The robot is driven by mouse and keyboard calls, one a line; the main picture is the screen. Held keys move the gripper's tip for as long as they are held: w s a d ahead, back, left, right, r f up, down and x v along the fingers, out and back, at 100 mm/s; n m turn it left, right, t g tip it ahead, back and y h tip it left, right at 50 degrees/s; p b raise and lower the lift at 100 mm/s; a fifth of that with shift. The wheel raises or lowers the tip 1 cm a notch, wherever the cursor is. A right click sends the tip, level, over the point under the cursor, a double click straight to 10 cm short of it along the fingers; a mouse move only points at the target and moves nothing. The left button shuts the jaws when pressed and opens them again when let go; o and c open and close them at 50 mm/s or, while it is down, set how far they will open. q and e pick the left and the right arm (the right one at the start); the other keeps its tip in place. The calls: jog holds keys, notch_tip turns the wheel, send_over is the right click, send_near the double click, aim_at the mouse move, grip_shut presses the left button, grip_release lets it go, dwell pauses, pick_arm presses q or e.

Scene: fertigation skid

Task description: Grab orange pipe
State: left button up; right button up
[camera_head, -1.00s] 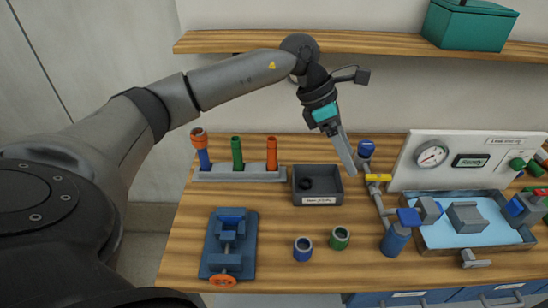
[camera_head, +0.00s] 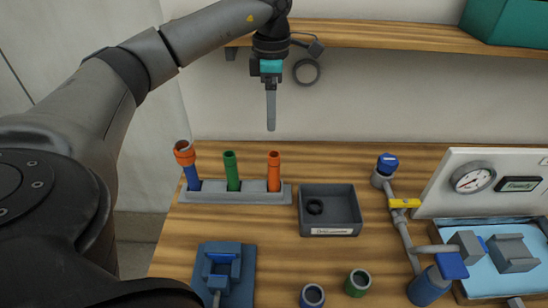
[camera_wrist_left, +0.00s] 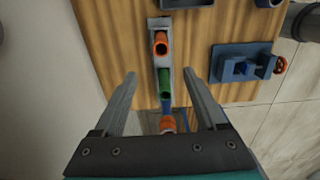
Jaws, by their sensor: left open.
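The orange pipe (camera_head: 274,172) stands upright in the right slot of a grey rack (camera_head: 236,197) on the wooden bench. It also shows in the left wrist view (camera_wrist_left: 160,44). A green pipe (camera_head: 232,171) stands in the middle slot, and a blue pipe with an orange collar (camera_head: 185,155) in the left one. My left gripper (camera_head: 271,127) points down, above the orange pipe in the head view and apart from it. In the left wrist view its fingers (camera_wrist_left: 160,74) are spread and empty, with the rack between them. My right gripper is not in view.
A dark open bin (camera_head: 349,222) with a black ring stands right of the rack. A blue vise (camera_head: 226,274) is in front. Blue (camera_head: 312,296) and green (camera_head: 357,283) fittings stand nearby. A wooden shelf (camera_head: 400,35) runs behind my arm. Valve piping (camera_head: 402,215) is to the right.

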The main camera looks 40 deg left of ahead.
pick_arm(q)
jog(key=b, duration=0.3)
send_over(274, 174)
jog(key=a, duration=0.1)
jog(key=f, duration=0.2)
jog(key=w+f, duration=0.1)
jog(key=f, duration=0.1)
jog(key=shift+a, duration=0.15)
jog(key=shift+f, duration=0.25)
notch_tip(274, 174, down, 10)
jog(key=shift+r+b, duration=0.1)
jog(key=shift+b, duration=0.65)
jog(key=f, duration=0.4)
jog(key=shift+d, duration=0.2)
jog(key=shift+f, duration=0.65)
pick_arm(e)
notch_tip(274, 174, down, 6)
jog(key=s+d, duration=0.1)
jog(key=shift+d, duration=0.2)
pick_arm(q)
jog(key=shift+c, duration=0.3)
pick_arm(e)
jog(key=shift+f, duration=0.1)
pick_arm(q)
grip_shut()
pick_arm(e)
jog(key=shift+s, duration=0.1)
